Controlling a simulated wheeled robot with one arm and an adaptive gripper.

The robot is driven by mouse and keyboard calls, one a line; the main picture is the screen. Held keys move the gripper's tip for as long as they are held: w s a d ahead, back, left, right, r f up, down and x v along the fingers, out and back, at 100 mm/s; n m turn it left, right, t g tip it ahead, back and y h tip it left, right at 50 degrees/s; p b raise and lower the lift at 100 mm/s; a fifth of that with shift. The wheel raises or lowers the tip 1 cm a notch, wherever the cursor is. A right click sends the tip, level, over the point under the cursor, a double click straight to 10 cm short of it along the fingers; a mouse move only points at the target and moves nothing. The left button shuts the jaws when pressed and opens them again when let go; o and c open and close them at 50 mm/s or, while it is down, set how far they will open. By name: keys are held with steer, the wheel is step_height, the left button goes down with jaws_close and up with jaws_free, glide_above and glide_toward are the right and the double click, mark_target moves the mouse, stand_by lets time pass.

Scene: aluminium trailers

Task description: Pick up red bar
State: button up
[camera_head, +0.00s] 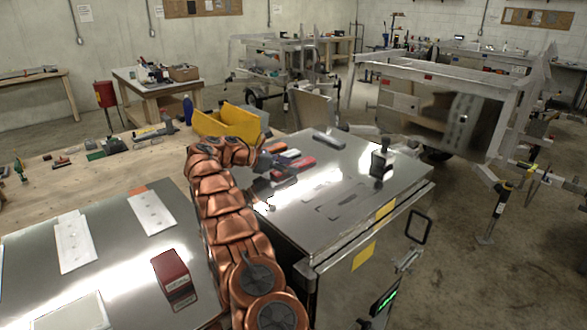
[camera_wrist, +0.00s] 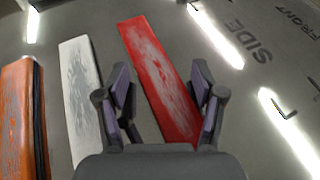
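The red bar (camera_wrist: 160,80) is a flat, scuffed bar lying on the metal table top. In the wrist view it runs slantwise between the fingers of my gripper (camera_wrist: 160,76), and its near end is hidden by the gripper. The fingers are open, one on each side of the bar, with nothing held. I cannot tell how high they are above it. In the head view the red bar (camera_head: 303,163) lies near the left side of the metal cabinet top, just right of my gripper (camera_head: 264,170).
A white bar (camera_wrist: 80,90) and an orange bar (camera_wrist: 20,115) lie left of the red one. A dark bar (camera_head: 328,140) and a black upright object (camera_head: 380,160) stand apart on the cabinet top (camera_head: 370,200). A yellow bin (camera_head: 228,122) is behind. A red box (camera_head: 173,277) is at front left.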

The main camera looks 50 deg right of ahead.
steer(key=c, duration=1.1)
steer(key=shift+o, duration=0.2)
steer(key=shift+r, duration=1.7)
steer(key=shift+s+a+b, duration=0.1)
steer(key=shift+b, duration=0.4)
steer(key=shift+s+a+b, duration=0.1)
steer(key=shift+s+b, duration=0.1)
steer(key=shift+b, duration=0.45)
